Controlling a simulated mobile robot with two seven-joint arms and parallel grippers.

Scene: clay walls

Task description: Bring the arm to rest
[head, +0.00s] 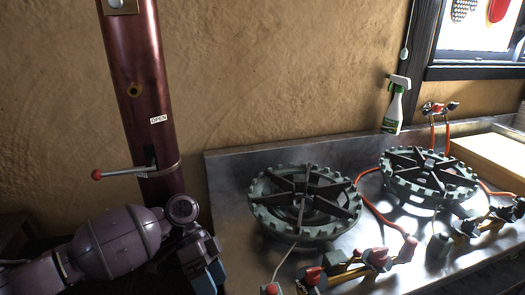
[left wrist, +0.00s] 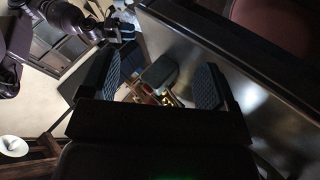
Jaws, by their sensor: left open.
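My left arm comes in from the left in the head view, and my left gripper (head: 205,268) hangs at the lower edge, just left of the steel counter. Its fingers point down and partly leave the picture. In the left wrist view my left gripper (left wrist: 152,84) shows two blue textured pads held well apart, with nothing between them. A dark jointed arm, which looks like my right one, shows at the upper left of that view. Its end (left wrist: 122,27) is small and dim, so its jaws cannot be made out.
A maroon pipe (head: 143,90) with a red-knobbed lever (head: 120,173) and an "OPEN" label rises behind my left arm. The steel counter (head: 228,180) holds two burners (head: 305,203) (head: 428,175), valves with orange hoses, and a spray bottle (head: 394,108).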

